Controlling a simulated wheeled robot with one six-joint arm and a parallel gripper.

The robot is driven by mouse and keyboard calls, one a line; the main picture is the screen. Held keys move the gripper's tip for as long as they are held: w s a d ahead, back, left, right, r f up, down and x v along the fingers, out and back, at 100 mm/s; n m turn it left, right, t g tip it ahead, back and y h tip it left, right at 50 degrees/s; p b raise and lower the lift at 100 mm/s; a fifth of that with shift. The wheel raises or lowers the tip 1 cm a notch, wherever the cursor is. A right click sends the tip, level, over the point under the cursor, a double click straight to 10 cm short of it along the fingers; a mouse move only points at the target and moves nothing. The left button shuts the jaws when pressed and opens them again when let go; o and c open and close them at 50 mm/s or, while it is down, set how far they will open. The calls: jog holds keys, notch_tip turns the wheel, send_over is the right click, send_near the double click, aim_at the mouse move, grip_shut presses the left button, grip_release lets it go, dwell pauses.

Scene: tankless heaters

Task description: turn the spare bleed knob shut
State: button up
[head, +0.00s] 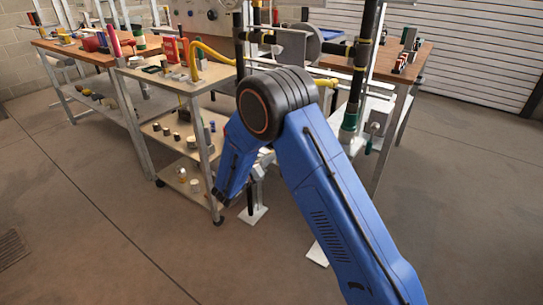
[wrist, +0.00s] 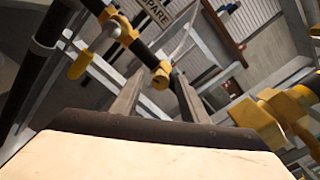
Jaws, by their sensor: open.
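The two grey fingers are apart, with nothing clearly held. Another yellow handle-like part (wrist: 80,64) is to the left, by a thick black pipe. Which yellow part is the bleed knob is not certain.
Larger yellow fittings (wrist: 268,120) are at the right in the wrist view. In the head view, a shelved cart (head: 165,78) stands left of my arm and a wooden-topped bench (head: 415,62) stands at the right. Open floor (head: 90,210) lies at the front left.

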jog(key=shift+x, duration=0.9)
grip_shut()
